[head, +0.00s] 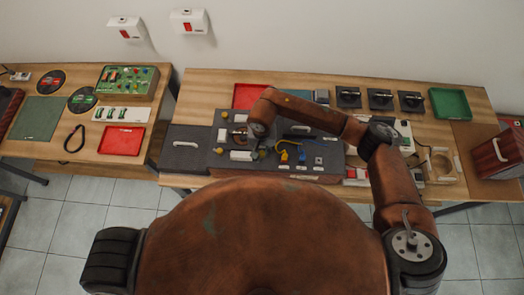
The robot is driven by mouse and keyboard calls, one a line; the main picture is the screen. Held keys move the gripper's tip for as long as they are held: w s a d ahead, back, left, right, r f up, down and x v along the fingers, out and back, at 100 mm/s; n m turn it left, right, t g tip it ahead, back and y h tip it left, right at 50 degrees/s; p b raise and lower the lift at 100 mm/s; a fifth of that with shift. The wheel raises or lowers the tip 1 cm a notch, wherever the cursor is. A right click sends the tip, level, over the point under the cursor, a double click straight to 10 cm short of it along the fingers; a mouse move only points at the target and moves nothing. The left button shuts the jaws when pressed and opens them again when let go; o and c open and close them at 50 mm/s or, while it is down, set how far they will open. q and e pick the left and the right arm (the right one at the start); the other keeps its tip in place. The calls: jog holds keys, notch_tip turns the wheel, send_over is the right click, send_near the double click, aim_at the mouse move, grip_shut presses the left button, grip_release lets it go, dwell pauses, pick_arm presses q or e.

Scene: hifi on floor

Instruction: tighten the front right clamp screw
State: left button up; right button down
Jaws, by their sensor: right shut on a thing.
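A dark equipment board (222,120) lies on the right-hand workbench, with small white, yellow and blue parts on it. My right arm comes in from the right and bends over the board. My right gripper (256,150) is low over the board's left-middle part, beside a white block (241,156). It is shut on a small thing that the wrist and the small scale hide. I cannot make out the front right clamp screw clearly. My left gripper is not in view.
A red tray (249,96), several black square units (380,99) and a green tray (450,104) stand along the bench's back. A wooden box (497,153) is at the right end. A gap separates the left bench, which bears another red tray (122,141).

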jog(key=m+b, duration=0.2)
jog(key=b, duration=0.1)
jog(key=m+b, duration=0.2)
jog(key=shift+f, duration=0.25)
jog(key=m+b, duration=0.2)
jog(key=m, duration=0.1)
jog(key=m+b, duration=0.2)
jog(key=m, duration=0.1)
jog(key=shift+b, duration=0.35)
jog(key=m+b, duration=0.2)
jog(key=m, duration=0.4)
jog(key=shift+r+b, duration=0.15)
jog(key=shift+b, duration=0.15)
jog(key=m+b, duration=0.1)
jog(key=m, duration=0.2)
jog(key=shift+r+m, duration=0.1)
jog(key=shift+m, duration=1.4)
